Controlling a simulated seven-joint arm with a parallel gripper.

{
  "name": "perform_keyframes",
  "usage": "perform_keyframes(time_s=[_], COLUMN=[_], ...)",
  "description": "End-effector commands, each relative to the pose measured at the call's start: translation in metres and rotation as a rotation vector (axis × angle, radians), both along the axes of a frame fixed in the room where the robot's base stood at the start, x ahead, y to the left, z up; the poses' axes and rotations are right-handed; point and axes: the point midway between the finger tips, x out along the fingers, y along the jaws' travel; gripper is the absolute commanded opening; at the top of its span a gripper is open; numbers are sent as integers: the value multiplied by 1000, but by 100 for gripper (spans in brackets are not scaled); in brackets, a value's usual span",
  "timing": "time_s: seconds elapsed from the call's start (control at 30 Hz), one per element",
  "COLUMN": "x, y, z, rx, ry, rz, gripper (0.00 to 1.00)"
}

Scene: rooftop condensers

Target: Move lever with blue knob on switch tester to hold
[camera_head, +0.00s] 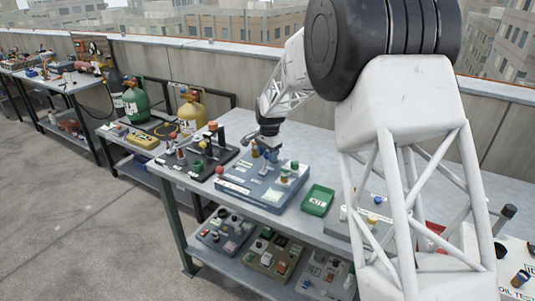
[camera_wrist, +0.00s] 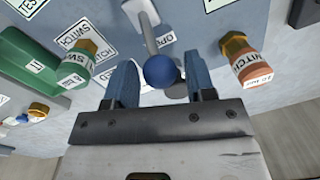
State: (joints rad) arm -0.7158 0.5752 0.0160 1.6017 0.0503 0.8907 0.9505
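The switch tester (camera_head: 240,184) is a blue-grey box on the upper bench surface. In the wrist view its panel (camera_wrist: 200,30) carries white labels, some reading "SWITCH" and one partly hidden starting "OP"; I cannot make out a "hold" label. The lever with the blue knob (camera_wrist: 160,70) rises from a pale base, its grey stem pointing down the picture. My gripper (camera_wrist: 160,82) is open, its two blue fingers on either side of the knob with gaps showing. In the head view my gripper (camera_head: 268,148) is above the tester's far part.
A green-and-brass fitting (camera_wrist: 78,62) and an orange-and-brass fitting (camera_wrist: 250,65) flank the gripper. A dark board with fittings (camera_head: 200,160) stands left of the tester, a green tray (camera_head: 318,201) to its right. Several control boxes (camera_head: 275,255) sit on the lower shelf.

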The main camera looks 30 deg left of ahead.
Motion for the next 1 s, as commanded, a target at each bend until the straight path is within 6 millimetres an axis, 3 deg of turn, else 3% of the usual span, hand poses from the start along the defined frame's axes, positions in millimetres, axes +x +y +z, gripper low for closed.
perform_keyframes(time_s=[0.03,0.3,1.0], x=[0,0,-10], y=[0,0,0], z=[0,0,4], rx=[0,0,-1], ry=[0,0,-116], rz=[0,0,2], gripper=[42,1,0])
